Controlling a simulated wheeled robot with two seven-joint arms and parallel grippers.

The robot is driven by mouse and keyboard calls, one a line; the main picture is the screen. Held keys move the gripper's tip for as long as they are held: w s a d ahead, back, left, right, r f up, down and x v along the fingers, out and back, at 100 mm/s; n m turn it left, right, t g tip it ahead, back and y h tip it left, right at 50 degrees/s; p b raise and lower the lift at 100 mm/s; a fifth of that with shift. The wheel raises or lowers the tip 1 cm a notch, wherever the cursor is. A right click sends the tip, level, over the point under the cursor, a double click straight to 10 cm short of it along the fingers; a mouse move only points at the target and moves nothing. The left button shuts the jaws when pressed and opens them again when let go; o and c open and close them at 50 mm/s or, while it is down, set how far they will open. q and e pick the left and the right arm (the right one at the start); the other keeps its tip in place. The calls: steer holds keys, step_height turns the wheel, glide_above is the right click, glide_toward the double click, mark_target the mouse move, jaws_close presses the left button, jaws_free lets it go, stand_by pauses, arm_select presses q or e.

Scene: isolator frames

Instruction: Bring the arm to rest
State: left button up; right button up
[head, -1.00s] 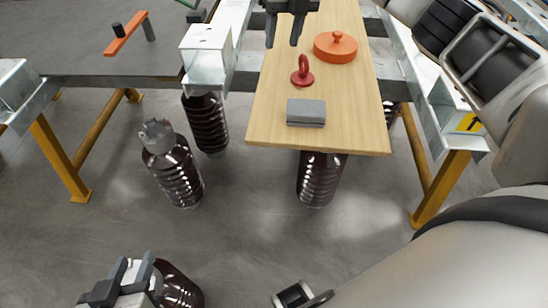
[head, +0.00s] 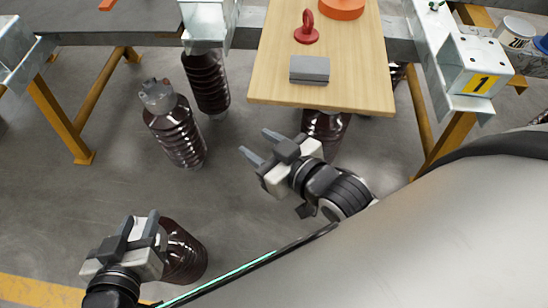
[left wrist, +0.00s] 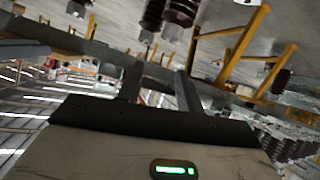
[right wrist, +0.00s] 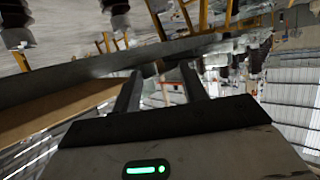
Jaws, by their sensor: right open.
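My left gripper (head: 138,224) is low at the left of the head view, above the floor and beside a dark ribbed insulator (head: 184,255). Its fingers stand apart with nothing between them, as the left wrist view (left wrist: 158,82) also shows. My right gripper (head: 256,143) is in front of the wooden table's near edge, pointing up and left. Its fingers are apart and empty, also in the right wrist view (right wrist: 160,80). It partly hides an insulator (head: 325,128) under the table.
The wooden board (head: 345,70) holds a grey block (head: 310,69), a red ring-handled piece (head: 306,32) and an orange disc (head: 341,6). Two dark insulators (head: 178,135) (head: 207,82) stand left of it. Yellow-legged frames (head: 60,110) flank it. Bare floor (head: 225,200) lies between the grippers.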

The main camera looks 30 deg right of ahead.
arm_select(q)
steer(key=r+p, duration=0.1)
steer(key=p, duration=0.1)
steer(key=r+p, duration=0.1)
steer(key=p, duration=0.2)
steer(key=r+p, duration=0.1)
steer(key=p, duration=0.2)
steer(key=shift+a+r+g, duration=0.15)
steer(key=shift+a+g, duration=0.15)
steer(key=shift+g, duration=0.1)
arm_select(e)
steer(key=s+g, duration=0.1)
steer(key=s+d+g, duration=0.1)
steer(key=s+r+m+h, duration=0.1)
steer(key=shift+s+d+r+g, duration=0.1)
steer(key=shift+s+d+g, duration=0.1)
steer(key=shift+s+g, duration=0.2)
stand_by(0.3)
